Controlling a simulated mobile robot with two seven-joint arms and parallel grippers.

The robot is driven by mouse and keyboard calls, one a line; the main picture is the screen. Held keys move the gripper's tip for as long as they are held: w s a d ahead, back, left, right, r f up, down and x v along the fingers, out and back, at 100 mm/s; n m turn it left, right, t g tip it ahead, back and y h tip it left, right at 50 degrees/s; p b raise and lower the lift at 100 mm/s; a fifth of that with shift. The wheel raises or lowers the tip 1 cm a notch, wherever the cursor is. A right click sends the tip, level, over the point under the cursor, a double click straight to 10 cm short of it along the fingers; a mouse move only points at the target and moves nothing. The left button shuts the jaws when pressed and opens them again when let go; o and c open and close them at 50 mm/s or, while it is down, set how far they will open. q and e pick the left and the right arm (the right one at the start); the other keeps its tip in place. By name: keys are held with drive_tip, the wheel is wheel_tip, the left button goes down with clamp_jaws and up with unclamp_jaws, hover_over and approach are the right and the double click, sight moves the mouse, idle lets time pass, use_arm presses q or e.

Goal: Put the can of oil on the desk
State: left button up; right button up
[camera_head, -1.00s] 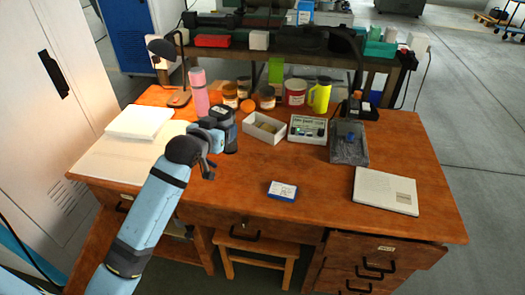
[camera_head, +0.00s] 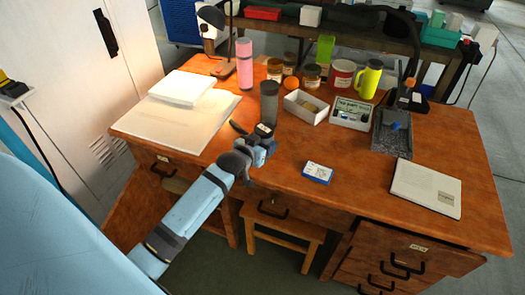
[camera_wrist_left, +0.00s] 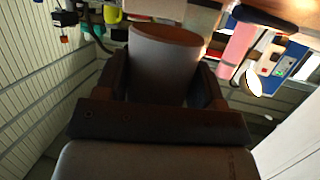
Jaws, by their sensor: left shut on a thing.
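A dark grey can (camera_head: 269,101), which looks like the can of oil, is upright over the left middle part of the wooden desk (camera_head: 375,190). My left gripper (camera_head: 262,136) is shut on its lower part. In the left wrist view the plain grey can (camera_wrist_left: 165,60) sits between the two fingers. The gripper hides the can's base, so I cannot tell whether it touches the desk. My right gripper is not in view.
A white open box (camera_head: 306,107), several jars, a yellow jug (camera_head: 368,80) and a pink bottle (camera_head: 244,64) stand behind.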

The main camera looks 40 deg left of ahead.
use_arm(q)
drive_tip(key=shift+f, duration=1.5)
drive_tip(key=shift+f, duration=0.1)
drive_tip(key=o, duration=1.2)
drive_tip(key=shift+c, duration=0.2)
drive_tip(key=v, duration=1.1)
drive_tip(key=s+d+f+m+g+h, duration=0.1)
drive_tip(key=s+d+f+g+h, duration=0.1)
drive_tip(key=s+d+f, duration=0.3)
drive_tip(key=s+d+f+m+g+h, duration=0.2)
drive_tip(key=s+d+f, duration=0.2)
drive_tip(key=s+d, duration=0.6)
drive_tip(key=d+p, duration=0.1)
drive_tip(key=d, duration=0.2)
drive_tip(key=shift+s+f, duration=0.3)
drive_tip(key=shift+f, duration=0.05)
